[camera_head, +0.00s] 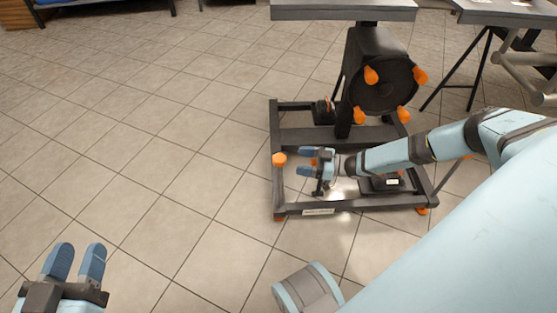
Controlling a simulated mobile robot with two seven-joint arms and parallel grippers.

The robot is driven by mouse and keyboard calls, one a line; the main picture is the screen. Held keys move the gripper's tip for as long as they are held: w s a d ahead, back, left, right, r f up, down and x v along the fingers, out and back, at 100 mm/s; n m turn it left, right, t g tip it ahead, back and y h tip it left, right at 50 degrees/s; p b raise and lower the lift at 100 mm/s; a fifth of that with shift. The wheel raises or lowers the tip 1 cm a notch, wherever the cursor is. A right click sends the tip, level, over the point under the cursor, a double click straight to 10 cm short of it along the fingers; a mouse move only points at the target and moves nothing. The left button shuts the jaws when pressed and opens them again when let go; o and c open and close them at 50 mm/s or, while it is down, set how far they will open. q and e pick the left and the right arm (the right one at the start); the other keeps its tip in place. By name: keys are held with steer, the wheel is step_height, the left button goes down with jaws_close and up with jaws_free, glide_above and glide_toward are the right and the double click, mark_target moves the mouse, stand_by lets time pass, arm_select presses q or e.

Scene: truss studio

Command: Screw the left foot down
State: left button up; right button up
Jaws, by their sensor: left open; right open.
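A dark wheeled-looking base frame (277,190) stands on the tiled floor. An orange knob (279,158) sits on top of its left side bar; I take it for the left foot's screw. My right gripper (300,161) reaches in from the right over the frame, its blue fingers pointing left toward this knob. It is open, with a small gap between its fingertips and the knob. My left gripper (79,255) is open and empty at the bottom left, far from the frame.
Orange foot parts show under the front left corner (280,218) and front right corner (421,211). A dark column with a round plate (384,88) and orange knobs rises from the frame under a grey top (343,10). Floor (150,130) to the left is clear.

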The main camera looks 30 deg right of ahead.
mark_target(279, 158)
steer(key=b+x, duration=0.2)
steer(key=x, duration=0.4)
steer(key=shift+w+a+f, duration=0.1)
steer(key=shift+w+a, duration=0.1)
steer(key=shift+w, duration=0.05)
arm_select(q)
steer(key=shift+w+a+r+m+t+h, duration=0.2)
steer(key=shift+w+a+m+t+h, duration=0.25)
steer(key=shift+m, duration=0.55)
arm_select(e)
steer(key=shift+x, duration=0.75)
steer(key=shift+c, duration=0.2)
steer(key=c, duration=0.8)
arm_select(q)
steer(key=shift+y, duration=0.25)
steer(key=shift+r, duration=0.15)
